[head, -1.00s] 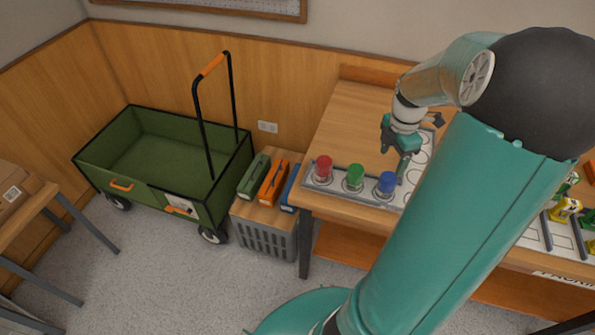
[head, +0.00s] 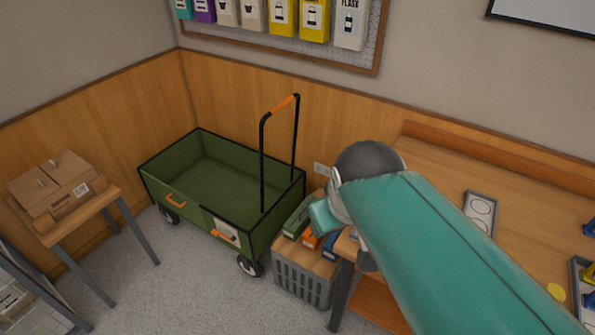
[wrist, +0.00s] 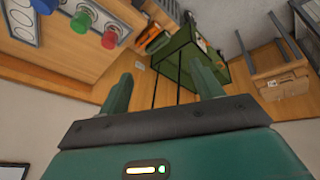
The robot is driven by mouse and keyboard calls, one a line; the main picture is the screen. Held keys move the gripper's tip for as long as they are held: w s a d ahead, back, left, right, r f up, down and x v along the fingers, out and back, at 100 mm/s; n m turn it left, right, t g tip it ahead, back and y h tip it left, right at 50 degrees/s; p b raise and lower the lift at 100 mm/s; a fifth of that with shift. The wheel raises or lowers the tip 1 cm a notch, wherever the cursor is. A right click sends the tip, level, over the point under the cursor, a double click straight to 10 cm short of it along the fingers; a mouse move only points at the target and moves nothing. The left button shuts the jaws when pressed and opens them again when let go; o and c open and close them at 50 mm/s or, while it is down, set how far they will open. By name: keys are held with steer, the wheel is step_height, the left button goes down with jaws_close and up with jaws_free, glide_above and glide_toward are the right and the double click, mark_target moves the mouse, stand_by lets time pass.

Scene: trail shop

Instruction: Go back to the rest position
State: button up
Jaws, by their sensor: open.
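My gripper (wrist: 162,88) is open in the wrist view. Its two green fingers stand well apart with nothing between them. Beyond them are the wood wall panel and the green wagon (wrist: 178,57). In the head view my teal arm is folded across the right half, and my gripper cannot be made out there. The wrist view is turned, with the red jar (wrist: 109,40), green jar (wrist: 80,22) and part of the blue jar (wrist: 45,5) at upper left, apart from the fingers.
The wagon (head: 220,185) stands in the corner with its black handle up. A grey crate (head: 303,280) stands between it and the wooden workbench (head: 440,165). A small table (head: 90,215) with cardboard boxes (head: 60,185) is at left. Carpet (head: 185,285) is free in front.

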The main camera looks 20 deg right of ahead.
steer(key=shift+s+a+r+m+t+y, duration=0.25)
steer(key=shift+s+a+m, duration=0.2)
steer(key=shift+a, duration=0.3)
steer(key=shift+s+a+m+t+y, duration=0.15)
steer(key=shift+s+a+m+y, duration=0.2)
steer(key=shift+s+a, duration=0.25)
steer(key=shift+a, duration=0.1)
